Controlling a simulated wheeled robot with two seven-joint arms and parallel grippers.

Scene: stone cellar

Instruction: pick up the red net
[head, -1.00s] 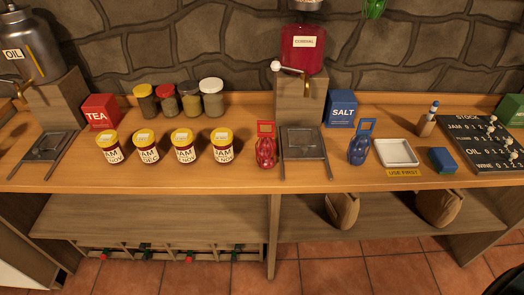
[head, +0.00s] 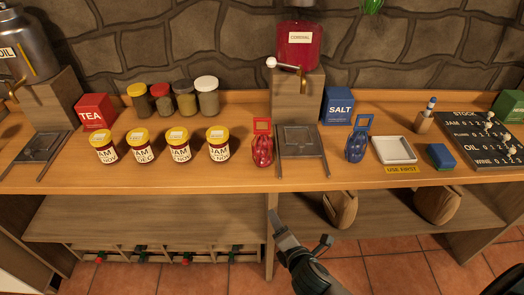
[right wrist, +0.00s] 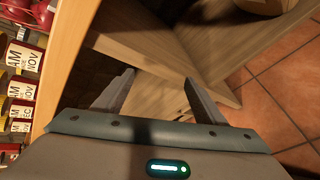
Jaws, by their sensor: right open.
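The red net (head: 262,150), a small red mesh bag with a square loop handle on top, stands upright on the wooden counter between the jam jars and a metal drip stand. A red meshed shape at the top left corner of the right wrist view looks like the same net (right wrist: 22,12). My right gripper (head: 301,226) is in front of the counter edge, below and to the right of the net, apart from it. In the right wrist view its jaws (right wrist: 159,78) are open and empty. My left gripper is not in view.
Several yellow-lidded jam jars (head: 178,147) stand left of the net. The cordial dispenser's metal stand (head: 301,142) is close on its right. A blue net (head: 356,146) and a white tray (head: 394,150) are further right. A lower shelf (head: 150,220) runs beneath the counter.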

